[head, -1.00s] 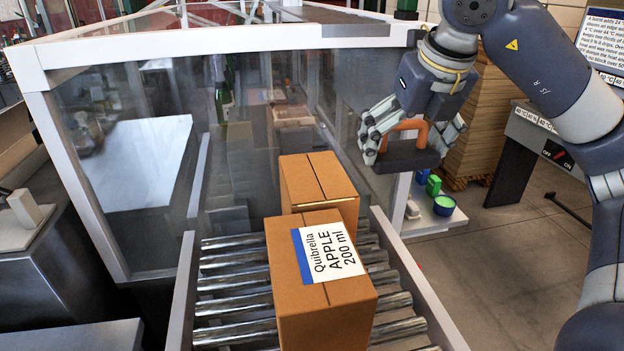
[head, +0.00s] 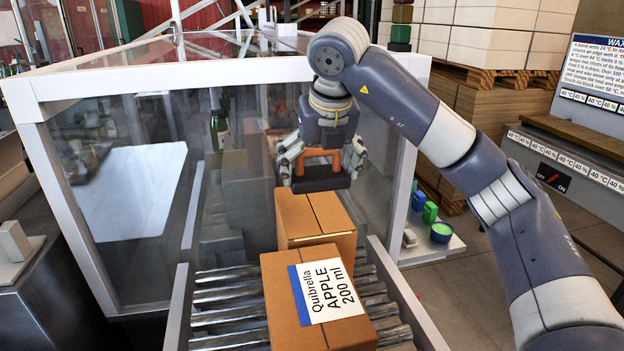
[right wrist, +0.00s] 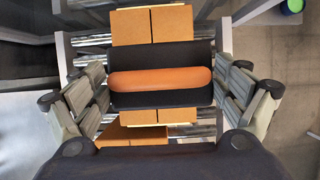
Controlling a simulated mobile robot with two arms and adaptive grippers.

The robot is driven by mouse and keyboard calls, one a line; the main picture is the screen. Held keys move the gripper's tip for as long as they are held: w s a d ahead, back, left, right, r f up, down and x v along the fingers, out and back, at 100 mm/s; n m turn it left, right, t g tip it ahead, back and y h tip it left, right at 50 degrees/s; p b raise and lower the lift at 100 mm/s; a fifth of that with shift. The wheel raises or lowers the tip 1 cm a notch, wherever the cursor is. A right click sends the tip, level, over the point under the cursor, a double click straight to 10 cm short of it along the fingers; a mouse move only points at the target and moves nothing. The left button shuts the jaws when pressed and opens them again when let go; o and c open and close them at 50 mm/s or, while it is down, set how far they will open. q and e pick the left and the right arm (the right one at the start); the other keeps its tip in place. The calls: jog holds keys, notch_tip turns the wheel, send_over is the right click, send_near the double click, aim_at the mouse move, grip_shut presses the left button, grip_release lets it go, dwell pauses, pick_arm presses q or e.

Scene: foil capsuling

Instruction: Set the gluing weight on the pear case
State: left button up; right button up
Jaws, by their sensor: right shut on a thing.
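My right gripper (head: 321,171) is shut on the gluing weight (head: 321,184), a dark block with an orange handle. It holds the weight level over the far end of the rear cardboard case (head: 318,220); a gap beneath cannot be judged exactly. In the right wrist view the weight (right wrist: 160,98) covers the middle of a case (right wrist: 172,25), whose top shows on both sides of it. The front case (head: 318,310) carries a white and blue label reading Quibrella APPLE 200 ml. No pear label is visible; the rear case's front is mostly hidden. My left gripper is not in view.
Both cases stand on a roller conveyor (head: 225,318) between metal side rails. A glazed, white-framed enclosure (head: 190,72) stands behind, with a bottle (head: 219,130) seen through it. A small shelf with a green tub (head: 441,232) is to the right.

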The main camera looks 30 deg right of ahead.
aim_at(314, 174)
jog(key=shift+w+a+r+p, duration=0.15)
jog(key=shift+w+a+p, duration=0.2)
jog(key=shift+w, duration=0.15)
jog(key=x, duration=0.1)
jog(key=p+x, duration=0.1)
jog(key=x, duration=0.1)
jog(key=shift+s+a, duration=0.2)
jog(key=shift+s, duration=0.1)
jog(key=shift+d+f, duration=0.1)
jog(key=shift+f, duration=0.4)
jog(key=shift+s, duration=0.1)
jog(key=shift+f, duration=0.2)
jog(key=shift+f+b, duration=0.3)
jog(key=shift+b, duration=0.1)
jog(key=shift+f, duration=0.1)
